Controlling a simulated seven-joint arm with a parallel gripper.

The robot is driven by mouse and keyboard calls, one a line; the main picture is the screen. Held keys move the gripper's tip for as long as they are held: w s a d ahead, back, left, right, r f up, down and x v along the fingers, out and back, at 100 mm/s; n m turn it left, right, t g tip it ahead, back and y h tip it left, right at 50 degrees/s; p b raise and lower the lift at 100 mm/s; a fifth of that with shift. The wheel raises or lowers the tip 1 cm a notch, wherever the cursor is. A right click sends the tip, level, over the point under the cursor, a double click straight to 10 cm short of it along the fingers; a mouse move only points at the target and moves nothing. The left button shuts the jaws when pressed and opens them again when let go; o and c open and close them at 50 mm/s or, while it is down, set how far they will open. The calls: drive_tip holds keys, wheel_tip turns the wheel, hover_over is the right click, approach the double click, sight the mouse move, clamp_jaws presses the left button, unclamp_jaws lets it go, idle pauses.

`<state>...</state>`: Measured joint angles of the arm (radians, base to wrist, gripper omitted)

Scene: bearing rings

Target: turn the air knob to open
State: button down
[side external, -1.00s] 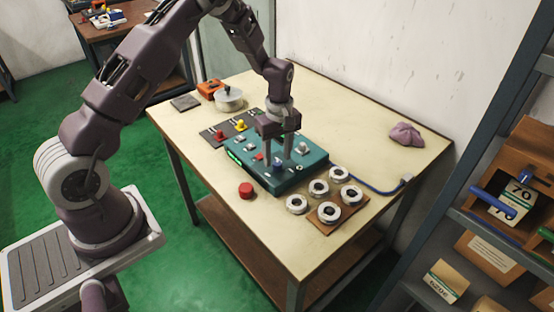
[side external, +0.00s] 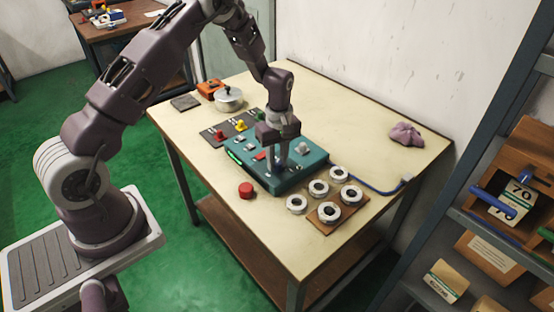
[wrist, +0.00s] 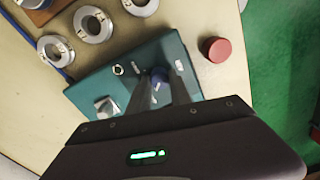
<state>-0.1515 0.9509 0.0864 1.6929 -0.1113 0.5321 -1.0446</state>
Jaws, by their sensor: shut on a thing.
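The teal control box (side external: 312,160) stands on the table. It also shows in the wrist view (wrist: 90,90). A blue knob (wrist: 159,75) sits on its top between my fingertips; its label cannot be read, so I cannot confirm it is the air knob. My gripper (side external: 277,170) points down over the box. In the wrist view my gripper (wrist: 160,78) has a finger on each side of the blue knob and is shut on it. The fingers hide most of the knob in the side view. A pale square knob (wrist: 107,106) is apart from the fingers.
A red round piece (side external: 246,190) lies beside the box. Several metal rings (side external: 319,188) lie to its right, some on a brown board (side external: 313,216). A dark mat (side external: 212,135) with small coloured parts, a pot (side external: 229,101) and a purple cloth (side external: 406,134) are farther away.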

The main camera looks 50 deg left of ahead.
drive_tip(key=m, duration=0.9)
drive_tip(key=shift+d, duration=0.1)
drive_tip(key=m, duration=0.4)
drive_tip(key=shift+m, duration=2.2)
drive_tip(key=c, duration=1.2)
unclamp_jaws()
drive_tip(key=shift+o, duration=0.2)
